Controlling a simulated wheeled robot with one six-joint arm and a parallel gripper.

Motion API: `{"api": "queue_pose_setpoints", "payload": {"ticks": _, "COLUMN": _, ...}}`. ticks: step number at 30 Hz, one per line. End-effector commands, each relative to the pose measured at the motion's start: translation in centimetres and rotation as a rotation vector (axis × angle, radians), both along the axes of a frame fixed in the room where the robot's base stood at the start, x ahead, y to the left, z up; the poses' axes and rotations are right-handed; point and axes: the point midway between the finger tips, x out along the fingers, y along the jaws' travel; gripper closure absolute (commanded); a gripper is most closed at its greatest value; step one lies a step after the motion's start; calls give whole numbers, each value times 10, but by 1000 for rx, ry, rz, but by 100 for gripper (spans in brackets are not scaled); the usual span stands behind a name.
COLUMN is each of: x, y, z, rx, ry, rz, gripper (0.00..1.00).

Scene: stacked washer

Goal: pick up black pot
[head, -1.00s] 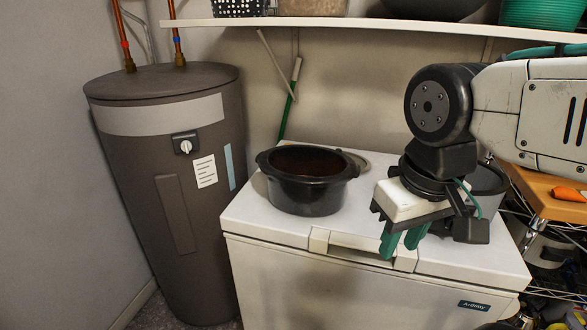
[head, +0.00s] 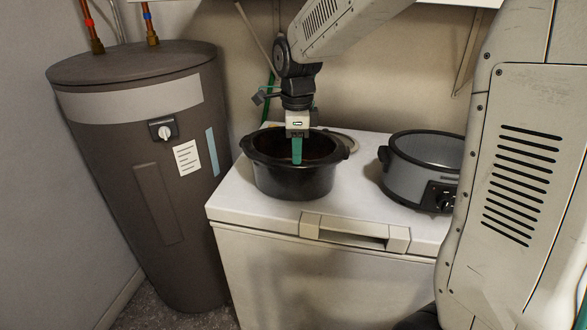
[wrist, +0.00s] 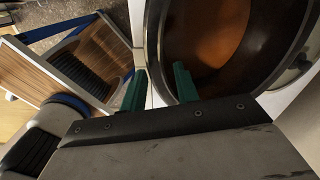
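The black pot (head: 293,182) stands upright on the white chest lid, with a handle on each side and a brown inside. It also fills the upper right of the wrist view (wrist: 268,82). My gripper (head: 297,160) points down at the pot's opening; its green fingers overlap the pot in the head view. In the wrist view my gripper (wrist: 160,88) is open, fingers apart. One finger overlaps the pot's near wall and the other is outside it, with the rim's edge between them. Contact with the rim cannot be told.
The white chest (head: 260,215) has a front handle. A grey slow cooker base (head: 413,178) stands to the pot's right. A round lid (head: 347,139) lies partly hidden behind the pot. A tall brown tank (head: 140,130) stands at left. The chest top's front strip is clear.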

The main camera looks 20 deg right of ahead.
Motion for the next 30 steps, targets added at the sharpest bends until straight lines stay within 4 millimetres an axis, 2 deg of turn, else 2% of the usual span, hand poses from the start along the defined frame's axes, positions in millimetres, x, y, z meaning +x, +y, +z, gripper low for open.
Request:
{"api": "queue_pose_setpoints", "payload": {"ticks": 11, "x": 6, "y": 3, "z": -40, "rx": 0, "ry": 4, "rz": -37, "gripper": 69}}
{"api": "queue_pose_setpoints", "payload": {"ticks": 18, "x": 8, "y": 6, "z": -74, "rx": 0, "ry": 4, "rz": -37, "gripper": 69}}
{"api": "queue_pose_setpoints", "payload": {"ticks": 22, "x": 8, "y": 6, "z": -81, "rx": 0, "ry": 2, "rz": -36, "gripper": 69}}
{"api": "queue_pose_setpoints", "payload": {"ticks": 28, "x": 9, "y": 6, "z": -81, "rx": 0, "ry": 2, "rz": -36, "gripper": 69}}
{"api": "queue_pose_setpoints", "payload": {"ticks": 30, "x": 9, "y": 6, "z": -81, "rx": 0, "ry": 2, "rz": -36, "gripper": 89}}
